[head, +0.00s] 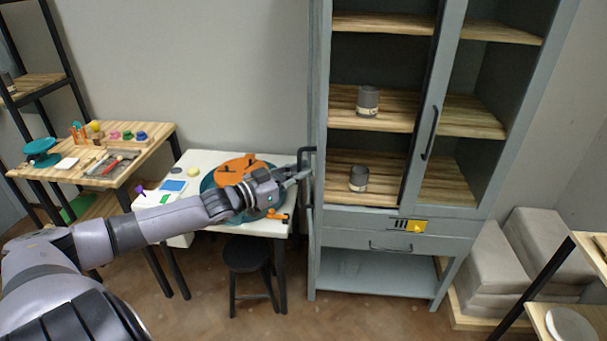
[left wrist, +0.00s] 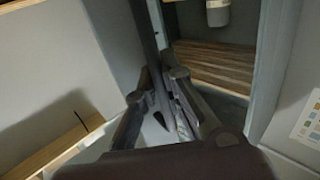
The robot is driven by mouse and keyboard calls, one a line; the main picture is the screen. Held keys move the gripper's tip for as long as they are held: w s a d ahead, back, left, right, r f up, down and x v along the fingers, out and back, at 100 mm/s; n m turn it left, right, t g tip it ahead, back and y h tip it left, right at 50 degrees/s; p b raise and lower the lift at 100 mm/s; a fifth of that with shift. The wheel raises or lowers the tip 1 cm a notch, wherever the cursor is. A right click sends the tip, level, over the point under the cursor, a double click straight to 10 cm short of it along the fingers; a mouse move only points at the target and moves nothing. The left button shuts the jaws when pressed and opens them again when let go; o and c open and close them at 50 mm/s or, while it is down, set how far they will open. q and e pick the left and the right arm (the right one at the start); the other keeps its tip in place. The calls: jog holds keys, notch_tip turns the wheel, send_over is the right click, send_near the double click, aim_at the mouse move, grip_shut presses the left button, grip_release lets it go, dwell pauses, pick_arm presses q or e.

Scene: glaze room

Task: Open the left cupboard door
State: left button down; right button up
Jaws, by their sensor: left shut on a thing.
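The grey cupboard (head: 390,222) stands right of centre in the head view. Its left door (head: 315,110) is swung far out and shows nearly edge-on at the left side, so the left compartment is uncovered. The door's dark handle (head: 303,157) is on the side facing my arm. My left gripper (head: 299,177) is shut on this handle. In the left wrist view, the dark handle bar (left wrist: 146,35) runs down between the fingers (left wrist: 165,105). The right door, with its dark handle (head: 431,133), looks closed. My right gripper is not in view.
Grey jars stand on the upper shelf (head: 368,100) and lower shelf (head: 359,179) inside. A white table (head: 190,158) is below my left arm, with a black stool (head: 246,256) in front. Grey cushioned blocks (head: 535,250) are at right. Floor before the cupboard is clear.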

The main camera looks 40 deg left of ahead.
pick_arm(q)
jog(key=shift+s+a, duration=0.15)
jog(key=shift+a, duration=0.1)
jog(key=c, duration=1.7)
grip_release()
jog(key=shift+s, duration=0.1)
jog(key=shift+v, duration=5.95)
